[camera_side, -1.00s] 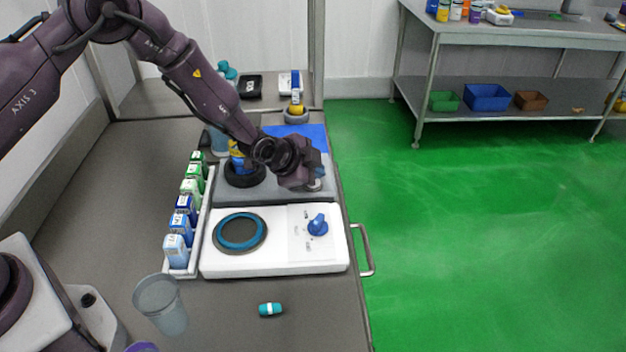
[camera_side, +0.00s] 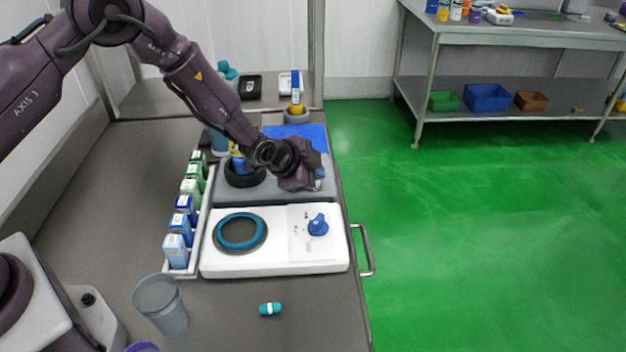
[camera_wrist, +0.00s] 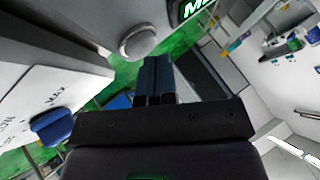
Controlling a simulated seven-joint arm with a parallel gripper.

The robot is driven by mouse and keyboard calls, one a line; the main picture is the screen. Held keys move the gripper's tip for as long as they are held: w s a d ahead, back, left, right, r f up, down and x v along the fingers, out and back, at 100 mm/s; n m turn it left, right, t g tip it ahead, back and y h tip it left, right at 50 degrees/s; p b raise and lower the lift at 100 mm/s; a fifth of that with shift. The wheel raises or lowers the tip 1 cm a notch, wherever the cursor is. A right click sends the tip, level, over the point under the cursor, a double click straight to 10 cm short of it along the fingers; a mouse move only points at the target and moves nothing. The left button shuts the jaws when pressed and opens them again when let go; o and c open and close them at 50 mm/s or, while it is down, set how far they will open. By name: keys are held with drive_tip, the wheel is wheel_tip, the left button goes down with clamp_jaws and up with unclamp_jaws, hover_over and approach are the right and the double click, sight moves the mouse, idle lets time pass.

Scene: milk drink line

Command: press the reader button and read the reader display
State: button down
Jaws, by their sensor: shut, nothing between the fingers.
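The reader is a grey unit (camera_side: 285,192) behind the white hotplate. Its round pale button (camera_wrist: 138,43) shows in the wrist view, just beyond and left of my fingertips. My gripper (camera_wrist: 157,62) is shut and empty, with its two dark blue fingers together. I cannot tell whether the tips touch the button. A dark display (camera_wrist: 190,8) shows at the top edge of the wrist view with green letters beginning with M; the rest is cut off. In the side view my wrist hides the gripper tips and most of the reader's right end.
The white hotplate (camera_side: 275,258) with a blue knob (camera_side: 318,225) lies in front of the reader. A rack of cartons (camera_side: 207,225) stands left, a clear cup (camera_side: 161,302) and a teal capsule (camera_side: 270,309) nearer.

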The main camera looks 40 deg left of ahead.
drive_tip(key=shift+r, duration=0.7)
drive_tip(key=shift+r, duration=2.5)
